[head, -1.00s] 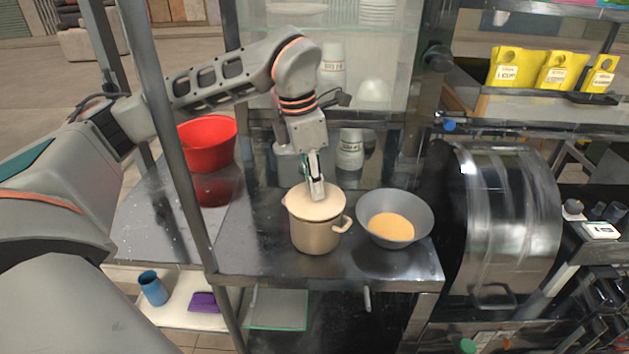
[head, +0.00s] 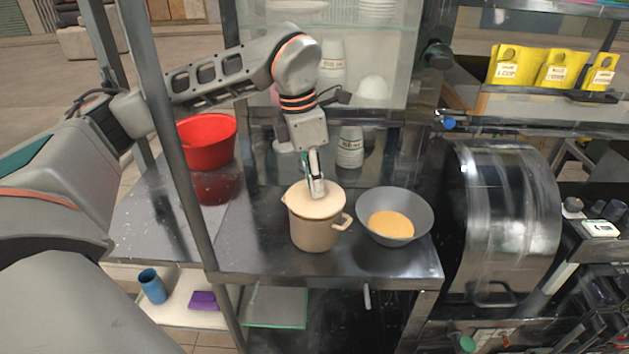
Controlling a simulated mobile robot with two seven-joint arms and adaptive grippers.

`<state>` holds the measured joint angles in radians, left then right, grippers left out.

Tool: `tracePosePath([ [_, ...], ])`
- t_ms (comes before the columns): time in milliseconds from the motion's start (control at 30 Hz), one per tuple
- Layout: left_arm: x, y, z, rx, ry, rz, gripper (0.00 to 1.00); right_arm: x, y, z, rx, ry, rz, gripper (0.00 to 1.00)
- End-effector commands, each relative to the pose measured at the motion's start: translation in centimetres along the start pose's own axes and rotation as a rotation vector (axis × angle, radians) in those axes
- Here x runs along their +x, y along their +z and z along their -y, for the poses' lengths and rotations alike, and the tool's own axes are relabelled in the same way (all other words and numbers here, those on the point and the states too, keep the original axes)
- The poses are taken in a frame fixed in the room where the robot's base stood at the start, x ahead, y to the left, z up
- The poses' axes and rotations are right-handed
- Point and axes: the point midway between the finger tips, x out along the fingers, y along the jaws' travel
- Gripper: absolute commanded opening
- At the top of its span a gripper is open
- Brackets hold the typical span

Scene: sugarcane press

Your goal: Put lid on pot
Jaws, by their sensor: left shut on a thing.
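A beige pot (head: 314,234) with a side handle stands upright on the metal counter. Its lid (head: 303,204) lies over the pot's mouth and looks level; I cannot tell whether it is fully seated. My left gripper (head: 317,190) reaches down from above and is shut on the lid's top, where its fingers hide the knob. My right gripper is not in view.
A grey bowl (head: 418,213) with orange-yellow contents stands close to the right of the pot. A red basin (head: 207,142) is at the back left. A metal post (head: 172,140) rises in front of my left arm. The metal drum machine (head: 508,220) is to the right.

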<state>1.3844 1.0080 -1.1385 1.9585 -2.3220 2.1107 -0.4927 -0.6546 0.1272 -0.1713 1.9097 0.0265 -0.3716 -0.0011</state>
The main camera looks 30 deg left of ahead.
Motion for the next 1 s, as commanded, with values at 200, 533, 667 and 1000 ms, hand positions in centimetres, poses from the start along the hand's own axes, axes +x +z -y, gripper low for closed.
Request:
tracePosePath([
  [200, 0.1, 0.0, 0.0, 0.000, -0.001, 0.000, 0.00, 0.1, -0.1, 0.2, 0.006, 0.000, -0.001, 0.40],
  [533, 0.7, -0.1, 0.0, 0.001, -0.001, -0.001, 0.00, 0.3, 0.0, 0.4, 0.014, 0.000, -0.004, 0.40],
  [667, 0.9, -0.2, 0.0, 0.001, -0.001, -0.001, 0.00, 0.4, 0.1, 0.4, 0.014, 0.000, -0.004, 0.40],
  [1000, 1.1, -0.2, 0.0, 0.000, -0.001, -0.001, 0.22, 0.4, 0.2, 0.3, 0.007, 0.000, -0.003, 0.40],
])
